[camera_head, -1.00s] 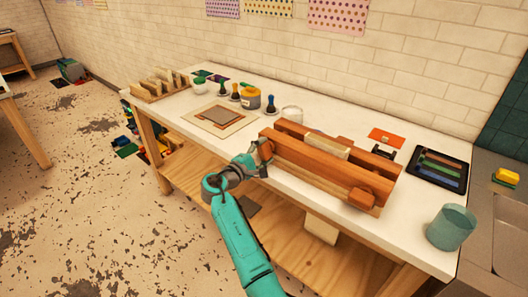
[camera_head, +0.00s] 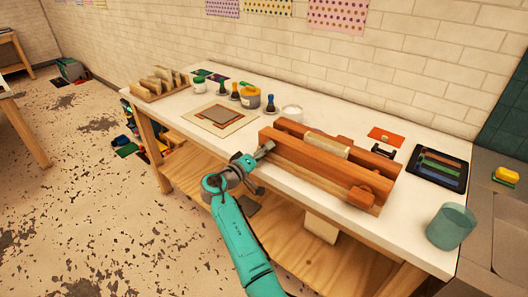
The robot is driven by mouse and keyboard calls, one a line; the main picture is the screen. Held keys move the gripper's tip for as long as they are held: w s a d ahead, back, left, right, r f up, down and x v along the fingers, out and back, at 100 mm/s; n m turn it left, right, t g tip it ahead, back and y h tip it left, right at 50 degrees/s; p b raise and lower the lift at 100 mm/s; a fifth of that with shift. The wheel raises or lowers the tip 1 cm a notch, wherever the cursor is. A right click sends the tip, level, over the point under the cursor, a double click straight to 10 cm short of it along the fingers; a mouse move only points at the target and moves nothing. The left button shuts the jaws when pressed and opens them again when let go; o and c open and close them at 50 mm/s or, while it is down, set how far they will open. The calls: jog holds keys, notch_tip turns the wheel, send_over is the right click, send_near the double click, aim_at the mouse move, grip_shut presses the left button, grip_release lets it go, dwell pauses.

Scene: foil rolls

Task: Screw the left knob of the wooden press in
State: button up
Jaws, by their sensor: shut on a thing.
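The wooden press (camera_head: 318,168) lies along the front of the white worktop, with two long reddish-brown beams and a pale block (camera_head: 328,144) between them. Its right knob (camera_head: 362,194) stands out from the front beam near the right end. My gripper (camera_head: 264,151) is at the front beam's left end, where the left knob is. It is shut on the left knob, which the fingers mostly hide. My teal arm reaches up to it from below.
On the worktop (camera_head: 300,205) are a framed board (camera_head: 220,118), ink pots and stamps, a wooden rack (camera_head: 160,84), an orange card (camera_head: 386,135), a black tray (camera_head: 438,168) and a teal cup (camera_head: 452,227) at the right. The front edge left of the press is clear.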

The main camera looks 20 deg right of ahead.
jog(key=m, duration=0.4)
jog(key=shift+a+f+m, duration=0.2)
jog(key=shift+a+m, duration=0.05)
jog(key=shift+m, duration=2.05)
jog(key=shift+w+r, duration=0.1)
jog(key=o, duration=1.1)
jog(key=shift+o, duration=0.2)
jog(key=v, duration=1.2)
